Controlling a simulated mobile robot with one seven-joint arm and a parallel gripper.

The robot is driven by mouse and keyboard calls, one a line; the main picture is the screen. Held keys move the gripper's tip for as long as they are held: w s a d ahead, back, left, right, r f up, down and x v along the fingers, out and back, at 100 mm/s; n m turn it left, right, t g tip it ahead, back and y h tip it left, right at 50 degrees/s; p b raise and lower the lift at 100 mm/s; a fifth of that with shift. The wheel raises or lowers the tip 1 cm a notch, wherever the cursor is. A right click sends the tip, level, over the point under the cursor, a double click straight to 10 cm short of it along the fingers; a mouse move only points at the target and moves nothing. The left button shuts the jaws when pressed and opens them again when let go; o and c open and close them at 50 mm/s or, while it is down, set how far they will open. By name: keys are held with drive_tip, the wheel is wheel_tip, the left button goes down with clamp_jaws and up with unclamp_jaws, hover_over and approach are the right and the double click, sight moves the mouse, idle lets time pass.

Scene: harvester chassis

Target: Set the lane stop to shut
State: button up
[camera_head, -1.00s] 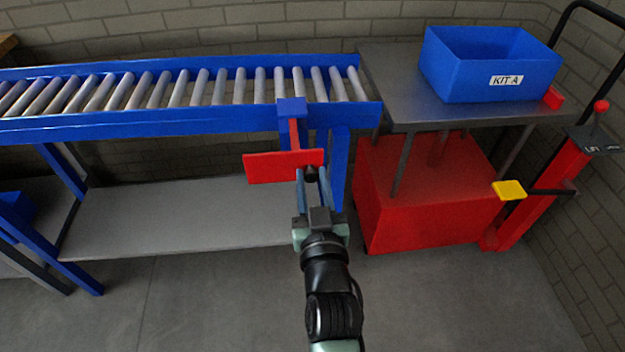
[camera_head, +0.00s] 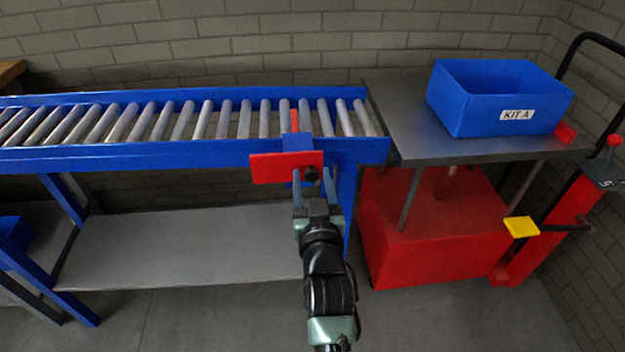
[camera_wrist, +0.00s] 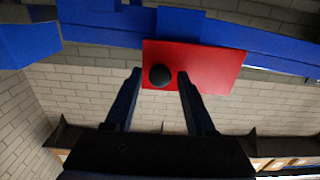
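The lane stop is a red plate (camera_head: 272,168) with a black knob (camera_head: 311,174), on the front of the roller conveyor near its right end. Its red bar (camera_head: 294,121) stands up above the rollers behind a blue bracket. My gripper (camera_head: 314,178) is right in front of the knob. In the wrist view the red plate (camera_wrist: 210,65) and black knob (camera_wrist: 160,75) lie ahead of my gripper (camera_wrist: 160,76). The fingers are apart, one on each side of the knob, with a gap visible on both sides. No contact shows.
The blue conveyor (camera_head: 120,155) runs left, with a grey shelf (camera_head: 190,248) below. At right a lift table (camera_head: 410,140) with a red base holds a blue KIT A bin (camera_head: 500,100). A yellow pedal-like piece (camera_head: 521,227) sticks out at right. The floor in front is clear.

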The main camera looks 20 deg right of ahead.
drive_tip(key=shift+s, duration=0.1)
drive_tip(key=v, duration=1.2)
drive_tip(key=shift+s+p, duration=0.3)
drive_tip(key=shift+s, duration=0.05)
drive_tip(key=shift+a, duration=0.1)
drive_tip(key=w+a+r+n+t+y, duration=0.1)
drive_tip(key=a+r+t, duration=0.15)
drive_tip(key=r, duration=0.65)
drive_tip(key=w+a+r+n+t+y, duration=0.1)
drive_tip(key=w+a+r, duration=0.15)
drive_tip(key=r, duration=0.65)
drive_tip(key=a+r+n+t+y, duration=0.1)
drive_tip(key=a+r+t, duration=0.15)
drive_tip(key=r, duration=0.65)
drive_tip(key=s+a+r+t+y, duration=0.1)
drive_tip(key=s+a+r, duration=0.15)
drive_tip(key=r, duration=0.45)
drive_tip(key=s+a+r+t, duration=0.2)
drive_tip(key=s+r, duration=0.2)
drive_tip(key=r, duration=0.3)
drive_tip(key=s+a+r+t+y, duration=0.1)
drive_tip(key=s+a+r, duration=0.2)
drive_tip(key=r, duration=0.4)
wheel_tip(320, 180, up, 22)
drive_tip(key=p, duration=2.2)
drive_tip(key=shift+d+p, duration=0.2)
drive_tip(key=shift+p, duration=0.15)
